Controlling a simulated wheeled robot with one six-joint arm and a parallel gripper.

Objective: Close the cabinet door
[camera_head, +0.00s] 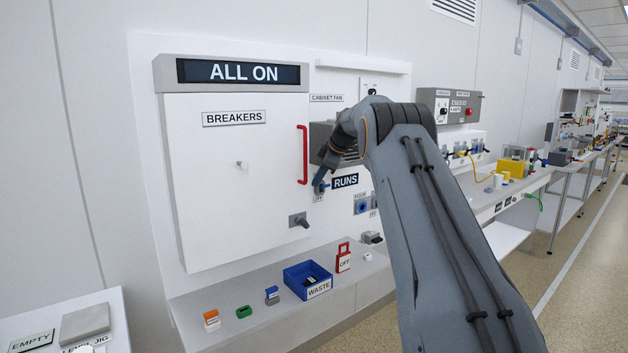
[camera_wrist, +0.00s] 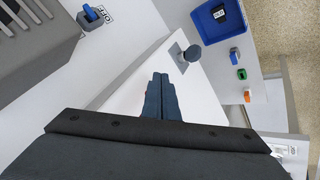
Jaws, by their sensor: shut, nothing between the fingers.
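The white cabinet door (camera_head: 225,180), labelled BREAKERS, fills the front of the cabinet under the ALL ON header (camera_head: 238,71) in the head view. A red vertical handle (camera_head: 302,155) is at its right edge. A grey latch knob (camera_head: 299,220) sits near the lower right corner and also shows in the wrist view (camera_wrist: 188,52). The door looks close to flush, but I cannot tell whether a small gap is left. My gripper (camera_head: 321,174) is shut and empty, just right of the handle. In the wrist view its fingers (camera_wrist: 161,84) point toward a white panel; contact is unclear.
A blue switch (camera_wrist: 90,12) is near the gripper. A blue waste bin (camera_head: 309,278), a red OFF tag (camera_head: 343,257) and small coloured clips stand on the shelf (camera_head: 260,325) below. A fan grille is behind my wrist. Benches with equipment run along the right.

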